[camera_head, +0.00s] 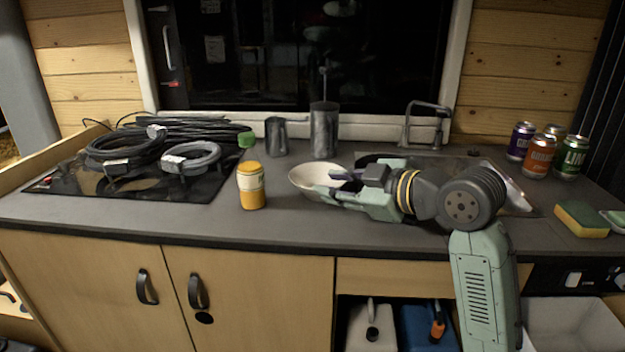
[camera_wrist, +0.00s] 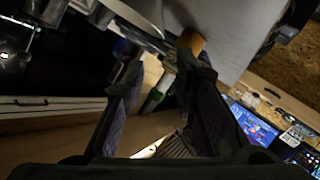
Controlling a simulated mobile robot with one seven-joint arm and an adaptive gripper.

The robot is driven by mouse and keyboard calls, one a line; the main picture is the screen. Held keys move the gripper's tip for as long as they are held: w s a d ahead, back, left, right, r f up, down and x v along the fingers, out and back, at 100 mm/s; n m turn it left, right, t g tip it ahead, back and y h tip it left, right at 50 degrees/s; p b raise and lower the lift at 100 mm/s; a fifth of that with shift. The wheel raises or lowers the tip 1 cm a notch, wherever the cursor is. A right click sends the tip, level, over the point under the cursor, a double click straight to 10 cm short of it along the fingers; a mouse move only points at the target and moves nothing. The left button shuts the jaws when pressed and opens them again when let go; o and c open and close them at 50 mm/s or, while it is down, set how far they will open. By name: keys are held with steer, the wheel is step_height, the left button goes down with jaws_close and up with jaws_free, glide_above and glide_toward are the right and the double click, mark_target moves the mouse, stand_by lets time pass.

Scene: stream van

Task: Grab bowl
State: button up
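A shallow white bowl (camera_head: 308,177) stands upright on the grey counter in the head view. My gripper (camera_head: 332,183) comes in from the right, and its fingertips overlap the bowl's right side. Whether they touch the rim cannot be told. In the wrist view the two dark fingers of my gripper (camera_wrist: 165,70) are spread apart, with nothing held between them. A pale curved surface at the top of the wrist view may be part of the bowl. The bowl's right part is hidden behind the fingers in the head view.
Coiled black cables (camera_head: 150,150) lie at left. Several cans (camera_head: 545,148) and a sponge (camera_head: 581,219) are at right. The front counter strip is clear.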

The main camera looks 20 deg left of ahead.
steer(key=shift+d+f, duration=0.2)
steer(key=shift+d, duration=0.1)
steer(key=p+x, duration=0.1)
steer(key=x, duration=0.5)
steer(key=shift+w+d+f+p, duration=0.1)
steer(key=shift+w+d+p, duration=0.1)
steer(key=shift+p, duration=0.15)
steer(key=shift+f+p+x, duration=0.2)
steer(key=shift+p+x, duration=0.65)
steer(key=shift+x, duration=1.45)
steer(key=shift+d, duration=0.1)
jaws_close()
